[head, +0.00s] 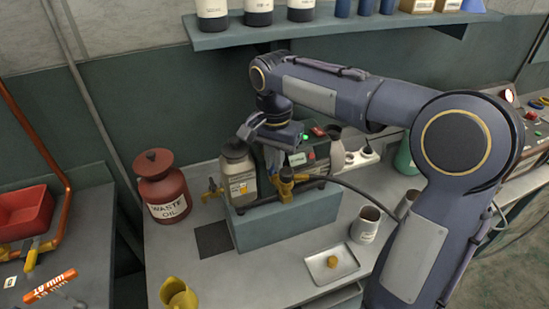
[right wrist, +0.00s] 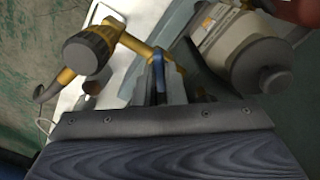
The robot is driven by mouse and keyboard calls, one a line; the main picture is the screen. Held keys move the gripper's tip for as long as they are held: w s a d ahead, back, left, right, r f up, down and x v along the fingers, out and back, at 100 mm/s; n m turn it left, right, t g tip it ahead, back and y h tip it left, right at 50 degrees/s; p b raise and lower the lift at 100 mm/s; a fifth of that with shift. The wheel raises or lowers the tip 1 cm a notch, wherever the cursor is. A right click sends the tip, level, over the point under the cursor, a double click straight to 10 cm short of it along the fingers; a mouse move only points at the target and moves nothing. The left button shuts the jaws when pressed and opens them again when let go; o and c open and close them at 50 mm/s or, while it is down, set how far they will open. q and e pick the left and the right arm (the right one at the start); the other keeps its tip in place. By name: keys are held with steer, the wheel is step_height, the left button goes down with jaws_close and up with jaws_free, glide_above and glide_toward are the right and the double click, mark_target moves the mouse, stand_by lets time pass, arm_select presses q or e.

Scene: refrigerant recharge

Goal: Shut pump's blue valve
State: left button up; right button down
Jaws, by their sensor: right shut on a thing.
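The pump (head: 318,152), a dark-green unit with a red switch and a green light, stands on a grey-blue block (head: 290,222) on the bench. My right gripper (head: 247,131) is above its left end, next to a bottle with a grey cap (head: 238,165). In the right wrist view, the blue valve handle (right wrist: 158,65) stands on a brass fitting (right wrist: 130,42) between the fingers of my right gripper (right wrist: 160,92), which are shut on it. My left gripper is not in view.
A red waste oil can (head: 160,190) stands left of the block. A metal tray (head: 320,266) with a brass cap and a metal cup (head: 366,225) are on the front right. A black hose (head: 355,188) runs right from the pump. A shelf (head: 330,28) with bottles hangs behind.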

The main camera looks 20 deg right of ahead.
steer(key=shift+m, duration=1.4)
steer(key=shift+m+p, duration=0.55)
steer(key=shift+m, duration=0.95)
steer(key=shift+m+p, duration=0.3)
steer(key=shift+m, duration=0.4)
steer(key=c, duration=1.4)
jaws_free()
